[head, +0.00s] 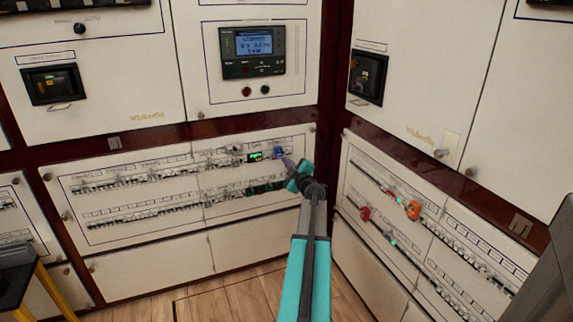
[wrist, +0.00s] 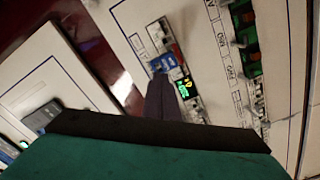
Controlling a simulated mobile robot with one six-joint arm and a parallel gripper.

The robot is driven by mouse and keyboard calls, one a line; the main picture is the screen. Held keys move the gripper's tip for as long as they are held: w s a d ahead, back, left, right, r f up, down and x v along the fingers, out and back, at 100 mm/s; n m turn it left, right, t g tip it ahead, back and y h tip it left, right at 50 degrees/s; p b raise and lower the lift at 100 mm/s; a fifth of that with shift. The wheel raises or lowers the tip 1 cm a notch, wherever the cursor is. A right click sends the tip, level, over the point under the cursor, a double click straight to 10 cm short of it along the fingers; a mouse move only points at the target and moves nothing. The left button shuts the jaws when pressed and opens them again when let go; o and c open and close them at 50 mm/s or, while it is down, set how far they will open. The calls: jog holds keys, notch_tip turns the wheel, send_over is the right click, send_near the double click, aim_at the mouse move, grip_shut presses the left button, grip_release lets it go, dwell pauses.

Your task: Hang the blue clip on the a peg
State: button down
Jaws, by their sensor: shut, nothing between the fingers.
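The blue clip (head: 278,153) is at the right end of the upper breaker row on the left-hand panel, just right of a green lit display. It also shows in the wrist view (wrist: 159,64), against the panel face. My gripper (head: 287,161) is in front of it, with its shut fingers (wrist: 160,82) pointing at the clip and nothing held. The fingertips overlap the clip's lower edge in the wrist view; I cannot tell whether they touch it. The peg labelled "a" cannot be made out; panel labels are too small to read.
The right-hand panel carries an orange clip (head: 413,209) and a red one (head: 365,213) on its breaker rows. Green pieces (head: 265,188) sit on the lower left-hand row. A dark red corner post (head: 330,100) separates the panels. The wooden floor (head: 230,300) is clear.

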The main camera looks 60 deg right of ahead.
aim_at(279, 152)
jog(key=b+x, duration=0.1)
jog(key=x, duration=0.5)
jog(key=shift+s+b, duration=0.1)
jog(key=shift+b, duration=0.3)
jog(key=shift+d, duration=0.1)
dwell(0.6)
jog(key=p+v, duration=0.1)
jog(key=v, duration=0.1)
jog(key=shift+s+a, duration=0.2)
jog(key=shift+a, duration=0.15)
dwell(0.5)
jog(key=shift+s, duration=0.1)
jog(key=p+v, duration=0.2)
jog(key=v, duration=1.1)
jog(key=shift+s+a, duration=0.25)
